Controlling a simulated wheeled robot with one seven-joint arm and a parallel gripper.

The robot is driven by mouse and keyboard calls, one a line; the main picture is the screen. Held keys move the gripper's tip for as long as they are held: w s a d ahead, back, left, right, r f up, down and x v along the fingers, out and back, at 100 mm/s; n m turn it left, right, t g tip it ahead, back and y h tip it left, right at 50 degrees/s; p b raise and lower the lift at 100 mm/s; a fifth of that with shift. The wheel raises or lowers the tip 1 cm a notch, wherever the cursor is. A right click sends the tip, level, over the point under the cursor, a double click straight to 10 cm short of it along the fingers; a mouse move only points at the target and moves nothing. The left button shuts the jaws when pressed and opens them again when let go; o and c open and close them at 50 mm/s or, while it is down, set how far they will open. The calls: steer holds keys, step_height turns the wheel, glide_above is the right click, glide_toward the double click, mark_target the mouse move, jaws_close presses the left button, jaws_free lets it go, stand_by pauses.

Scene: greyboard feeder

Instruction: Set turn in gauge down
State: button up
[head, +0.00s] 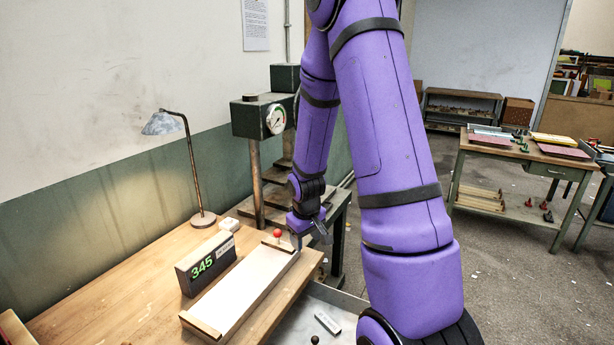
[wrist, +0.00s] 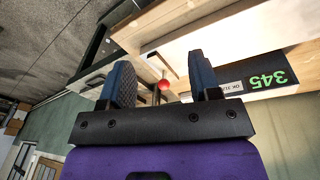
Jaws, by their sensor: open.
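A dark box with a green readout of 345 (head: 202,266) and a pale label stands beside a long pale board (head: 238,288) on the wooden table. It also shows in the wrist view (wrist: 265,80), where the label begins "OK 31"; the rest is too small to read. A red ball knob (head: 277,233) stands at the board's far end. In the wrist view the red knob (wrist: 163,84) shows on a short stem, between my two fingers in the picture. My gripper (head: 313,237) is open, beside the board's far end; I see no contact with the knob.
A dark green stand with a round dial (head: 275,119) rises behind the table. A desk lamp (head: 186,150) stands at the back left. A white block (head: 327,323) and a dark ball (head: 315,340) are on the grey metal surface at the right.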

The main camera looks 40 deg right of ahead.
steer(key=s+a+r+t, duration=0.1)
steer(key=s+a+r, duration=0.3)
steer(key=r, duration=0.5)
steer(key=s+a+r+t, duration=0.1)
steer(key=s+a+r, duration=0.2)
steer(key=a+r, duration=0.35)
steer(key=s+a+r+t, duration=0.1)
steer(key=s+a+r, duration=0.2)
steer(key=r, duration=0.7)
steer(key=s+a+r+t+y, duration=0.1)
steer(key=s+a+r, duration=0.3)
steer(key=s, duration=0.5)
steer(key=shift+s+r+n, duration=0.3)
steer(key=shift+r, duration=0.15)
